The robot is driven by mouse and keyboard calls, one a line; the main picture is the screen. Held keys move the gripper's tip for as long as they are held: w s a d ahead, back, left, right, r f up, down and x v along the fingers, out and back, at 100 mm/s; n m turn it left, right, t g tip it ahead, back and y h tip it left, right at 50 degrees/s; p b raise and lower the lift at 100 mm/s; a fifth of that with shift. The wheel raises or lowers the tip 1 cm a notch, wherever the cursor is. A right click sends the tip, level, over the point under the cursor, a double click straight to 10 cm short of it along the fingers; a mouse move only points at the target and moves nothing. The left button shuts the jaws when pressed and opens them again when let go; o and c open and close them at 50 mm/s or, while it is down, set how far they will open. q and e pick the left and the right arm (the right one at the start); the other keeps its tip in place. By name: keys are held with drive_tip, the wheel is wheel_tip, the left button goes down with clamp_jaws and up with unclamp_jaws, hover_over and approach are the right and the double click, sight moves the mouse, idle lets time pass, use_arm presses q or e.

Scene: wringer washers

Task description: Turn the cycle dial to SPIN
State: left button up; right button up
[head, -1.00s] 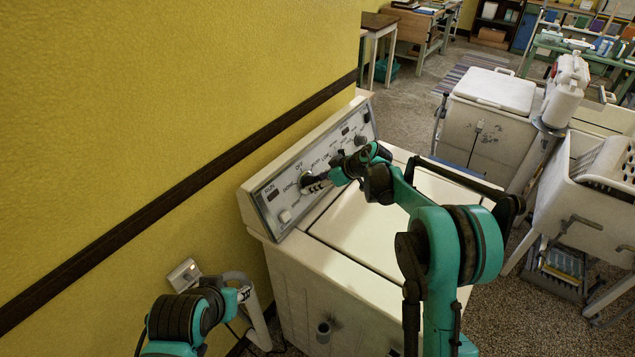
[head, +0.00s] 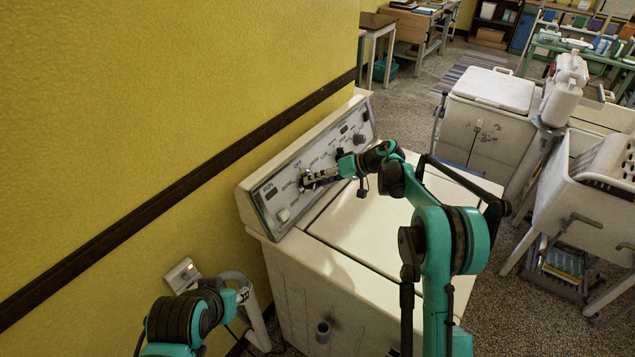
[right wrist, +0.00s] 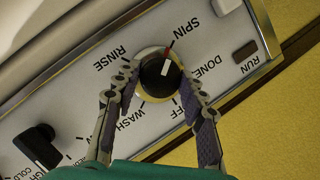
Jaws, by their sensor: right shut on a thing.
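The cycle dial (right wrist: 158,72) is a round dark knob with a pale base on the washer's control panel (right wrist: 75,100). Its white line and a red mark point toward the SPIN label (right wrist: 180,33) in the right wrist view. RINSE, WASH, OFF and DONE are printed around it. My right gripper (right wrist: 157,85) has one finger on each side of the dial and is shut on it. In the head view my right gripper (head: 316,179) is at the panel and hides most of the dial. My left gripper (head: 243,295) is low at the left, away from the panel; its jaws are unclear.
A second dark knob (right wrist: 38,142) and the RUN indicator (right wrist: 245,50) are on the same panel. The white washer lid (head: 365,215) lies below my right arm. A yellow wall (head: 150,100) stands behind the panel. Wringer washers (head: 490,120) stand at the right.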

drive_tip(key=shift+m+y, duration=0.3)
drive_tip(key=shift+m, duration=0.2)
drive_tip(key=o, duration=1.2)
drive_tip(key=shift+f, duration=0.1)
drive_tip(key=shift+c, duration=0.2)
drive_tip(key=v, duration=1.1)
drive_tip(key=shift+d+r, duration=0.3)
drive_tip(key=shift+r, duration=0.05)
